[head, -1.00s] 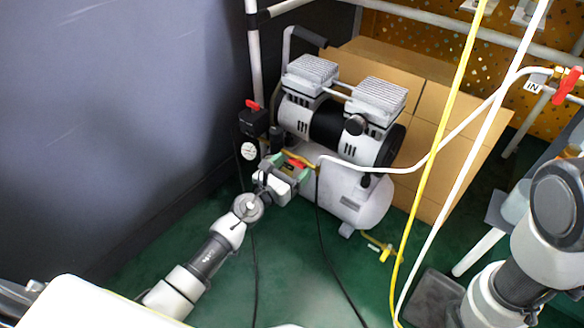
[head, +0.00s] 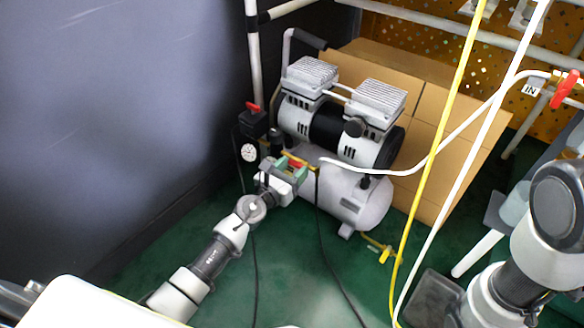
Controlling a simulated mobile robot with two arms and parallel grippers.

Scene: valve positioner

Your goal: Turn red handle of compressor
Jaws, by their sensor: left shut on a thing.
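The compressor (head: 352,196) stands on the green floor at the centre, with a white tank and two finned heads on top. A small red handle (head: 295,164) sits on the yellow fitting at the left end of the tank. My left gripper (head: 291,172) reaches it from the lower left and is shut on it. The fingers hide part of the handle and fitting. My right arm shows at the right edge, but its gripper is out of view.
A red switch (head: 253,107) and a gauge (head: 249,152) are left of the compressor. A white hose (head: 440,148) and a yellow hose (head: 433,145) cross on the right. Another red valve handle (head: 565,90) is at upper right. Cardboard boxes (head: 432,165) stand behind.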

